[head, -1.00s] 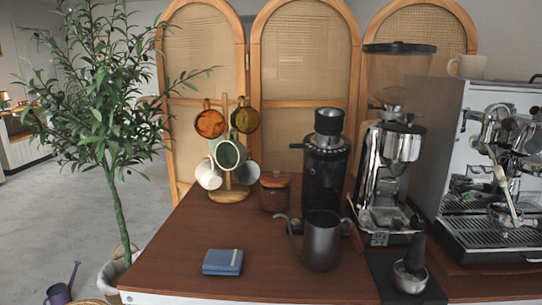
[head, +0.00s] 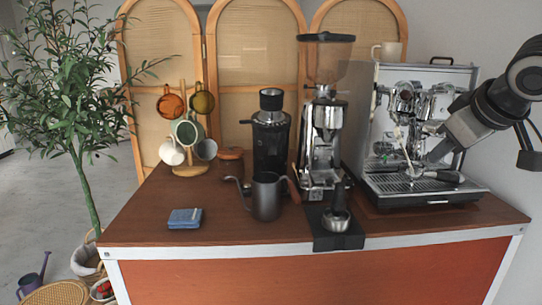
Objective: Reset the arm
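My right arm comes in from the right edge in the head view. Its gripper (head: 436,152) points down and left in front of the espresso machine (head: 350,128). The fingers are small and blend with the machine's metal parts, so I cannot tell whether they are open or shut. A black handle (head: 447,177) shows just below the gripper, over the drip tray; I cannot tell if they touch. My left gripper is not in view.
The brown cart top (head: 150,212) also bears a dark kettle (head: 267,197), a blue cloth-like item (head: 185,218), a black grinder (head: 270,150), a chrome grinder (head: 322,150), a mug tree (head: 190,171) and a tamper on a black mat (head: 322,240). Its front left is mostly clear.

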